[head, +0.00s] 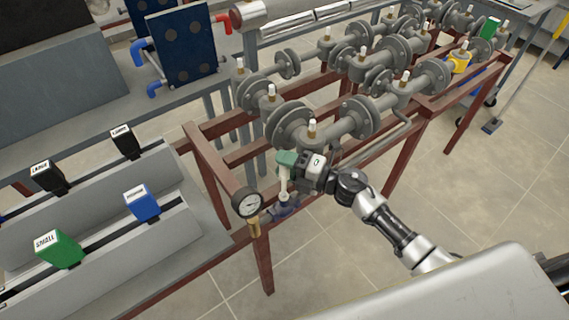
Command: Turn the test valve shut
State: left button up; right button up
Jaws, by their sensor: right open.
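The test valve (285,208) appears to be the small blue-bodied fitting on the red frame, right of a round dial gauge (247,203). A pale lever stands upright from it and ends in a green grip (287,158). My right gripper (297,172) is open and sits right beside the lever's upper end, with its arm coming in from the lower right. The fingers are small and partly hidden, so I cannot tell whether they touch the lever. My left gripper is out of view.
Grey flanged pipes (352,118) run along the red frame (420,135) behind and right of the gripper. Left is a grey bench (175,240) with black, blue and green labelled blocks. A dark blue plate (183,45) stands at the back. The tiled floor at right is mostly open.

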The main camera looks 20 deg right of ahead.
jog(key=b+v, duration=0.1)
jog(key=v, duration=0.9)
jog(key=shift+s+d+b, duration=0.25)
jog(key=shift+d+b, duration=0.05)
jog(key=shift+b, duration=0.05)
jog(key=shift+c, duration=0.2)
